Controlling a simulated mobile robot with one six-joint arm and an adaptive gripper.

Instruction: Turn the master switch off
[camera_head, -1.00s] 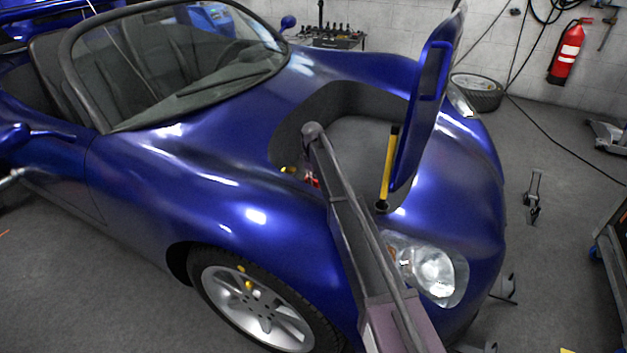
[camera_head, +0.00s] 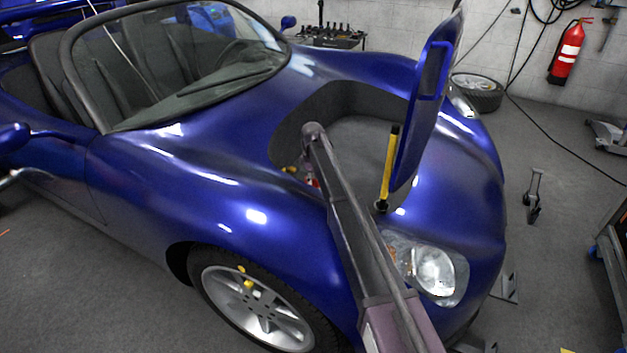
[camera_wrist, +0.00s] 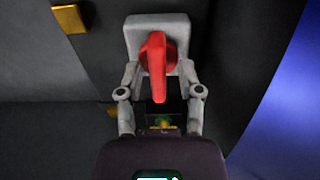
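The master switch has a red lever handle (camera_wrist: 154,66) on a light grey block (camera_wrist: 176,29), and the handle points down in the wrist view. In the head view only a bit of red (camera_head: 312,182) shows beside my arm, inside the car's open front compartment. My gripper (camera_wrist: 160,76) is open, with one finger on each side of the red handle. The handle lies between the fingers with gaps visible on both sides, and I cannot tell whether anything touches. In the head view my gripper is hidden by my arm and the compartment edge.
A brass-coloured block (camera_wrist: 69,19) sits left of the switch in the wrist view. The blue car's raised front lid (camera_head: 425,115) and a yellow strut (camera_head: 388,168) stand right of my arm. The blue fender (camera_head: 240,180) lies left of it.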

